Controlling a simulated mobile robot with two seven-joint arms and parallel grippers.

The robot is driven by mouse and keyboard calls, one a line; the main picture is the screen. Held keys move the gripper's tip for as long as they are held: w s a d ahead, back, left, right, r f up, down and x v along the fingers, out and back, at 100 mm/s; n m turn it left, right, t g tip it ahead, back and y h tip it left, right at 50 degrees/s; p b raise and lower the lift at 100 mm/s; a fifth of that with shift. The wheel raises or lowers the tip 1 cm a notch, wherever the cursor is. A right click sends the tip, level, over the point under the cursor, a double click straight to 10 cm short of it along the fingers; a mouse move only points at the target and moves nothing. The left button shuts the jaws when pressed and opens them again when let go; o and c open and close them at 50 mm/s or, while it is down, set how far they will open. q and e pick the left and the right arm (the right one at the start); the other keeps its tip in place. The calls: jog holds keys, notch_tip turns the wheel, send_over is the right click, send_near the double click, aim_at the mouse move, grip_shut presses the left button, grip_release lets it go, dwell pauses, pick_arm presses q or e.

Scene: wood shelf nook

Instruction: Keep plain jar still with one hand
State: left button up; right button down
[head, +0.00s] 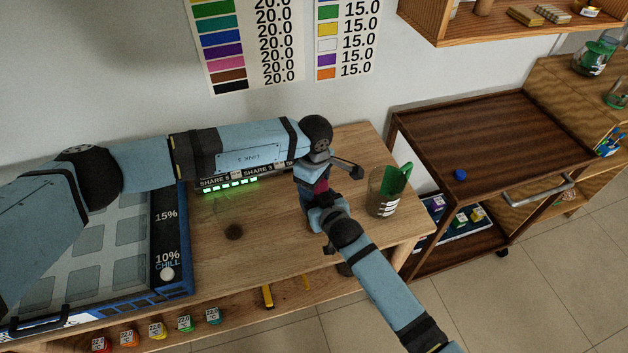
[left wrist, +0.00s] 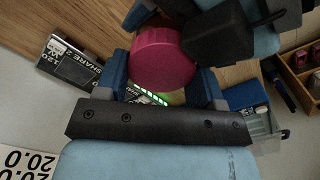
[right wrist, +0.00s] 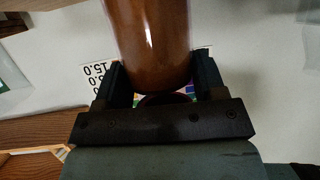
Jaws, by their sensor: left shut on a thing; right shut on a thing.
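A brown, glossy, cylindrical jar (right wrist: 150,45) stands between the fingers of my right gripper (right wrist: 160,78) in the right wrist view, and that gripper is shut on it. A round magenta lid (left wrist: 163,62) sits between the fingers of my left gripper (left wrist: 163,85), which is shut on it. In the head view the left gripper (head: 318,180) and the right gripper (head: 322,212) meet above the wooden table, with a small magenta patch of the lid (head: 321,185) between them. The grippers hide most of the jar there, so I cannot tell whether lid and jar touch.
A clear beaker with a green thing (head: 386,192) stands just right of the grippers. A green-lit display (head: 229,186) is behind, left. A large blue-edged panel (head: 170,235) fills the table's left. A dark cart (head: 490,130) with a blue cap (head: 460,174) stands to the right.

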pick_arm(q)
jog(key=m, duration=0.5)
jog(key=shift+w+f+m, duration=0.1)
jog(key=shift+f+m, duration=0.15)
jog(key=shift+m, duration=0.15)
jog(key=m, duration=0.4)
jog(key=shift+d, duration=0.2)
jog(key=o, duration=0.9)
jog(key=shift+w, duration=0.1)
jog(key=shift+c, duration=0.2)
jog(key=shift+r, duration=0.15)
jog(key=shift+d+r, duration=0.1)
jog(key=shift+r, duration=2.15)
jog(key=shift+c, duration=0.2)
